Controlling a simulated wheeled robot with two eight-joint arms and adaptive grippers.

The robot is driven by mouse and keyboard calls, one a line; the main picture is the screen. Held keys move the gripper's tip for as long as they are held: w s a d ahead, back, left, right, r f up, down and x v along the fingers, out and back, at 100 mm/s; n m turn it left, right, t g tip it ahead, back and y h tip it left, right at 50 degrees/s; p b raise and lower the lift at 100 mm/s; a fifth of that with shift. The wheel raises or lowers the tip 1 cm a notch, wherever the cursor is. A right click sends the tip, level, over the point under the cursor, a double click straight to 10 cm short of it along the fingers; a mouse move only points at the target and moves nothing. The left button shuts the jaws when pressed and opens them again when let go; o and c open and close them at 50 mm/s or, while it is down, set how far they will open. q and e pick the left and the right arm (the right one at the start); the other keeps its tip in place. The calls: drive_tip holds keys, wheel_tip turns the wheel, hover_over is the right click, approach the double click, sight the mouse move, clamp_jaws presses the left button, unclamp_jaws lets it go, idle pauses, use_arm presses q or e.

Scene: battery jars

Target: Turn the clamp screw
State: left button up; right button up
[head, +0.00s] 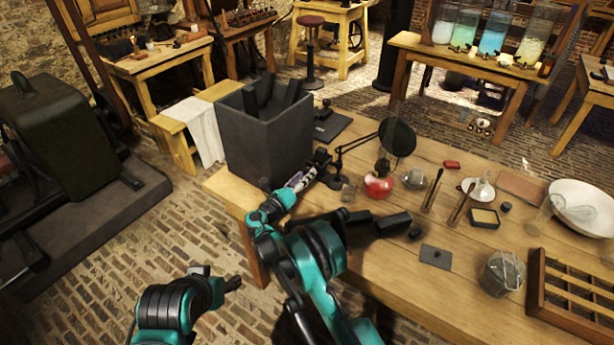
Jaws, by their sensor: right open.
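I cannot make out a separate clamp screw at this size. A round dark magnifier (397,137) stands on a thin jointed arm on the wooden table. My right gripper (322,162) is open at the table's left end, beside the dark box and close to the magnifier's stand. Nothing shows clearly between its fingers, and whether it touches the stand cannot be told. My left arm is low at the left, with its dark end (232,284) off the table over the brick floor. Its fingers cannot be made out.
A tall dark box (262,135) stands left of my right gripper. A red burner (379,182), a white bowl (581,207), a wire-mesh ball (502,273) and a compartment tray (537,283) are on the table. Coloured jars (492,36) stand on a back bench.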

drive_tip(key=shift+x, duration=1)
clamp_jaws()
drive_tip(key=shift+m+b, duration=0.3)
drive_tip(key=shift+m, duration=0.1)
drive_tip(key=m+b, duration=0.1)
drive_tip(key=m, duration=0.1)
drive_tip(key=shift+m, duration=0.3)
drive_tip(key=shift+m+b, duration=0.35)
drive_tip(key=shift+m, duration=1.25)
